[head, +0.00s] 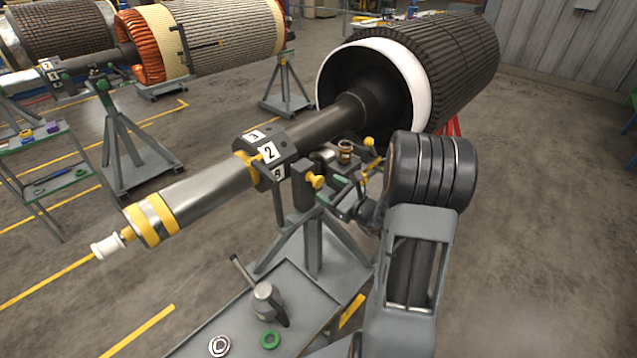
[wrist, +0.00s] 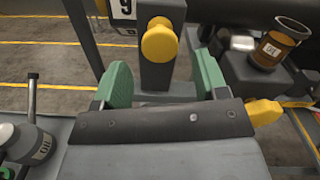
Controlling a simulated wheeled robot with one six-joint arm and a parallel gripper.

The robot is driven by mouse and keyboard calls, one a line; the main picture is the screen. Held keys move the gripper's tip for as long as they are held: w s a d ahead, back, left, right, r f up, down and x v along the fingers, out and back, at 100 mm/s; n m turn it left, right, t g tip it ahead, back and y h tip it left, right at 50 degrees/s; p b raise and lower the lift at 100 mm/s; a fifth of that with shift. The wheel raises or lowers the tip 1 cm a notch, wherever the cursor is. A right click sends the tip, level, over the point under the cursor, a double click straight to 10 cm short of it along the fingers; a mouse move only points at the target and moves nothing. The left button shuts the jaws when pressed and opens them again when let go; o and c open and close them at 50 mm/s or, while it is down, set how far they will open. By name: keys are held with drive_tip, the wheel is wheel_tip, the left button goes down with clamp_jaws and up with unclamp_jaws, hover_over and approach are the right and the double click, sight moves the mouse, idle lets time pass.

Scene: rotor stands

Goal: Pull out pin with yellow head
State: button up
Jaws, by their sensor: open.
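The pin's round yellow head (head: 317,181) sticks out of a dark grey upright block on the rotor stand (head: 312,245). In the wrist view the yellow head (wrist: 160,42) is ahead of my gripper (wrist: 162,82), roughly in line with the gap between its two green fingertips. My gripper (head: 338,192) is open and empty, just right of the head in the head view. The fingers appear short of the yellow head and not around it. The pin's shaft is hidden inside the block.
A brown jar (wrist: 275,50) stands on a ledge right of the block. A yellow part (wrist: 263,112) shows beside my gripper. An oil can (head: 265,300) and green ring (head: 270,339) are on the tray below. The rotor shaft (head: 320,140) runs behind the block.

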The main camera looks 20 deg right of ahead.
sight(320, 184)
drive_tip(key=shift+x, duration=2.35)
